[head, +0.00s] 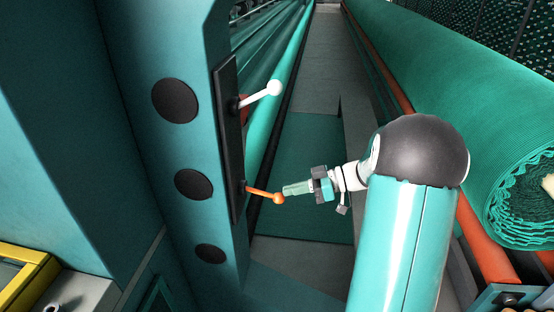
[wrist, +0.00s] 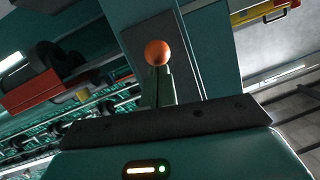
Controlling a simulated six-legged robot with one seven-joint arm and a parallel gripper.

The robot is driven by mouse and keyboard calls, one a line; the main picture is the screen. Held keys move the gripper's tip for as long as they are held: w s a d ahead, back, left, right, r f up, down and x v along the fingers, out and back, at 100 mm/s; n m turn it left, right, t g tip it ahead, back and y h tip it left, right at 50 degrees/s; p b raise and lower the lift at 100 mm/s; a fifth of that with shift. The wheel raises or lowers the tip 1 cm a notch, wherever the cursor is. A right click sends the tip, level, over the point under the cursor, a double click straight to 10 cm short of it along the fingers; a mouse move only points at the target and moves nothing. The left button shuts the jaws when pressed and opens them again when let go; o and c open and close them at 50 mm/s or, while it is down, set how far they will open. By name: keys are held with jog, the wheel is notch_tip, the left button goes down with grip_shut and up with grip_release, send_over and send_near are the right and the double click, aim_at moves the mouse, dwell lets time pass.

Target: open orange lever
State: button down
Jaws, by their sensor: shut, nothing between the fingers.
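The orange lever (head: 265,194) sticks out to the right from a black plate (head: 229,140) on the side of a teal post, with an orange ball at its end. My gripper (head: 287,189) is shut and empty, its tip right beside the ball in the head view. In the wrist view the orange ball (wrist: 158,53) sits just past the tips of my gripper (wrist: 160,72). The lever's rod is hidden there behind the ball. I cannot tell whether the fingertips touch the ball.
A white lever (head: 260,96) with a ball end sticks out above the orange one on the same plate. A large roll of green netting (head: 470,110) lies along the right. A yellow frame (head: 25,275) is at the lower left.

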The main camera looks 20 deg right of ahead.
jog(key=shift+w+a+f+t+y, duration=0.15)
jog(key=shift+f+y, duration=0.25)
jog(key=shift+f, duration=0.55)
jog(key=shift+s+a+f+t+y, duration=0.1)
jog(key=shift+f+t+y, duration=0.25)
jog(key=shift+f, duration=0.6)
jog(key=shift+w, duration=0.1)
